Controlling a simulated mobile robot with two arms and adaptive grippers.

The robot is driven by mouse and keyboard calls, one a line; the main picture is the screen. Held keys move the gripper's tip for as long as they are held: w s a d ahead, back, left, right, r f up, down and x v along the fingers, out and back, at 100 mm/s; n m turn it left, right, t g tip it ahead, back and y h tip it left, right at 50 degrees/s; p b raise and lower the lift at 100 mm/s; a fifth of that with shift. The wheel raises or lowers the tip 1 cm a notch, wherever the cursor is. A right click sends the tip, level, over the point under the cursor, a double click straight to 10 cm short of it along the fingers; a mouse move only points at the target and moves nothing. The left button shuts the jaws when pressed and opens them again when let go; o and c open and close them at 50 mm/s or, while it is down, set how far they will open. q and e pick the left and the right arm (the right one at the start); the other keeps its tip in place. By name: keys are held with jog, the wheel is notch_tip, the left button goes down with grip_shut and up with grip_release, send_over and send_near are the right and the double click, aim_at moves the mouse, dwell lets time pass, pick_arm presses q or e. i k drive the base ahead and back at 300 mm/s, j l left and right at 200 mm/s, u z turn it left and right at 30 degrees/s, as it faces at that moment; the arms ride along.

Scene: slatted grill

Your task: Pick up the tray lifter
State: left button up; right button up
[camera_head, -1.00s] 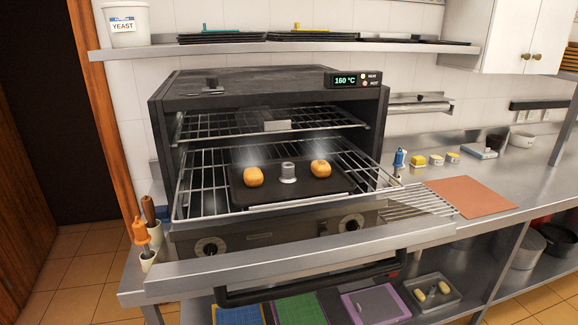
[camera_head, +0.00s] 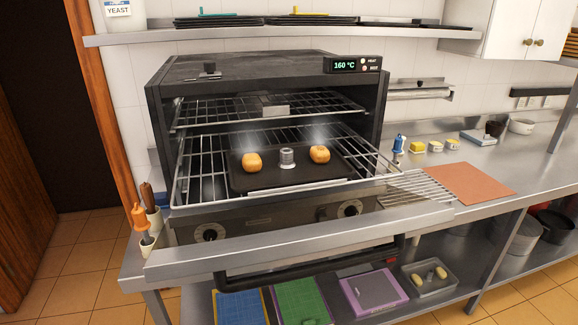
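I cannot tell for certain which thing is the tray lifter. An orange-handled tool (camera_head: 139,216) stands upright in a white cup (camera_head: 147,246) left of the oven, and its lower end is hidden in the cup. A brown-handled tool (camera_head: 148,198) stands just behind it. A small blue-topped item (camera_head: 399,142) stands right of the oven. A black tray (camera_head: 288,185) rests on the pulled-out lower rack with two buns on it and a grey metal cylinder (camera_head: 287,157) between them. Neither of my grippers is in view.
The oven (camera_head: 262,69) is open, with its door (camera_head: 300,240) lowered in front. A slatted grill (camera_head: 420,185) lies at its right, next to an orange-brown mat (camera_head: 468,183). Boards and a small tray (camera_head: 429,278) sit on the lower shelf. The right counter has free room.

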aim_at(396, 149)
jog(key=u, duration=0.2)
jog(key=i+l+u, duration=0.1)
jog(key=l+u, duration=0.3)
jog(key=i+l+u, duration=0.1)
jog(key=l+u, duration=0.7)
jog(key=k+l, duration=0.05)
